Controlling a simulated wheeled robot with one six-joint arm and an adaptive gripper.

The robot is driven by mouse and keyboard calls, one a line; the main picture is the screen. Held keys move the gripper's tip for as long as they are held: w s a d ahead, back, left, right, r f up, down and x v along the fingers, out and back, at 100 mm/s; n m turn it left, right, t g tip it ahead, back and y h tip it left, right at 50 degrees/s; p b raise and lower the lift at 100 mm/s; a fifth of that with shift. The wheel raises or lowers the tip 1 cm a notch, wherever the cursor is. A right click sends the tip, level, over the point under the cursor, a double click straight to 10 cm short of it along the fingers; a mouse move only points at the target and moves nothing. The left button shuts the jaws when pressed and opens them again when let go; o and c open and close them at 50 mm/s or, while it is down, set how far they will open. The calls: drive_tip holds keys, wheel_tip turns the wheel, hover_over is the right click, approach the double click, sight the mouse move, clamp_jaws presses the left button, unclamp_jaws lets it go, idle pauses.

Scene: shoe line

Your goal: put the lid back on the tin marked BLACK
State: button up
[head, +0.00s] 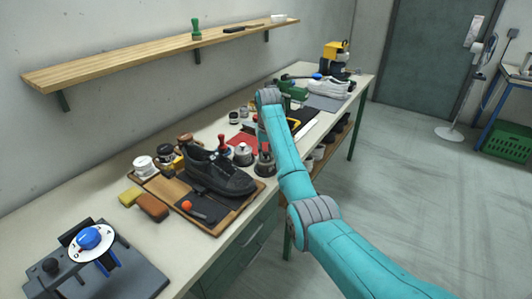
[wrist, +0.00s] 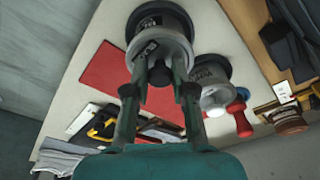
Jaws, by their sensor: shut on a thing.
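In the wrist view my gripper (wrist: 160,68) is shut on the dark knob (wrist: 159,75) of a grey lid (wrist: 158,51). The lid is at the top of a dark grey tin (wrist: 172,18) with a dark label; whether it is seated or just above the rim I cannot tell. The label's word is too small to read. A second grey tin (wrist: 213,70) with a label stands close by. In the head view my gripper (head: 263,148) points down over a dark tin (head: 265,169) at the bench's front edge, and the second tin (head: 243,156) stands to its left.
A red mat (wrist: 113,72) lies beside the tins. A red-handled tool (wrist: 240,121) is near the second tin. A black shoe (head: 218,174) stands on a wooden board (head: 228,221) left of the tins. Small jars (head: 234,117) stand behind.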

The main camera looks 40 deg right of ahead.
drive_tip(key=shift+f, duration=0.1)
idle(0.7)
drive_tip(key=o, duration=1.5)
drive_tip(key=shift+r, duration=3.5)
clamp_jaws()
drive_tip(key=shift+f, duration=0.15)
